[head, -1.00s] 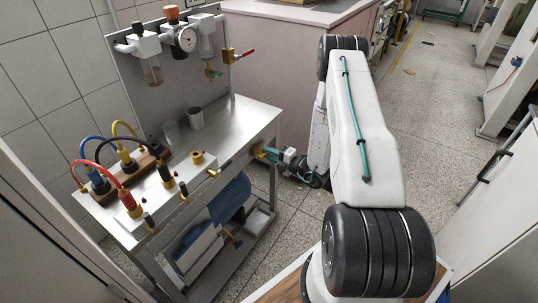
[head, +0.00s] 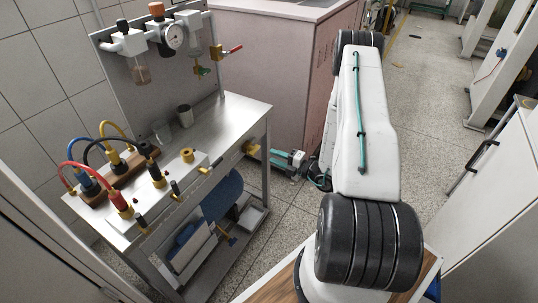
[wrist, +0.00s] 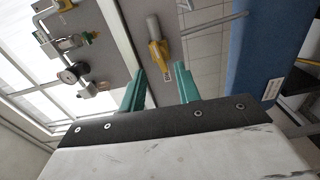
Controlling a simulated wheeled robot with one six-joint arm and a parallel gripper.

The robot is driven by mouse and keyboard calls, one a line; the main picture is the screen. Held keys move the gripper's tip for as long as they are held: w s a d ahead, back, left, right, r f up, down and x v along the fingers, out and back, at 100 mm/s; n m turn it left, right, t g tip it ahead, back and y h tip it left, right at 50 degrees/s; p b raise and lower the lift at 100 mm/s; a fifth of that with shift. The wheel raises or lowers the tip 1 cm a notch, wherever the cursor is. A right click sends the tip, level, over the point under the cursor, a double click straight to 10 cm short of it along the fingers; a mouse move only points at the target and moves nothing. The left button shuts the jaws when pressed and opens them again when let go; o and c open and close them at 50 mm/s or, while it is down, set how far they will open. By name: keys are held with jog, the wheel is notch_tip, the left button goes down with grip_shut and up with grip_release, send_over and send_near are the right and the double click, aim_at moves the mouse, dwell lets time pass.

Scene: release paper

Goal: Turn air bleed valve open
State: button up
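A yellow valve-like part with a grey cylindrical end (wrist: 155,45) shows ahead of my gripper in the wrist view. A yellow part (head: 251,149) shows by the bench's right side in the head view; I cannot tell if it is the same one. My gripper (wrist: 160,72) has two teal fingers spread apart, with nothing between them. In the head view my gripper (head: 282,158) is low, just right of the bench. A red-handled valve (head: 232,49) with a yellow body is on the back panel. Which part is the air bleed valve is not marked.
The metal bench (head: 232,118) holds a grey cup (head: 184,114), a clear cup and several coloured hoses. A pink cabinet (head: 265,65) stands behind. A blue surface (wrist: 265,50) is close on the wrist view's right.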

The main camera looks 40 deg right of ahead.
aim_at(253, 150)
jog(key=shift+s, duration=0.15)
jog(key=o, duration=0.7)
jog(key=shift+a, duration=0.1)
jog(key=shift+o, duration=0.9)
jog(key=shift+n, duration=0.7)
jog(key=w+a+n, duration=0.3)
jog(key=w+n, duration=0.4)
jog(key=n, duration=1.1)
jog(key=shift+a, duration=0.15)
jog(key=shift+w+r, duration=0.1)
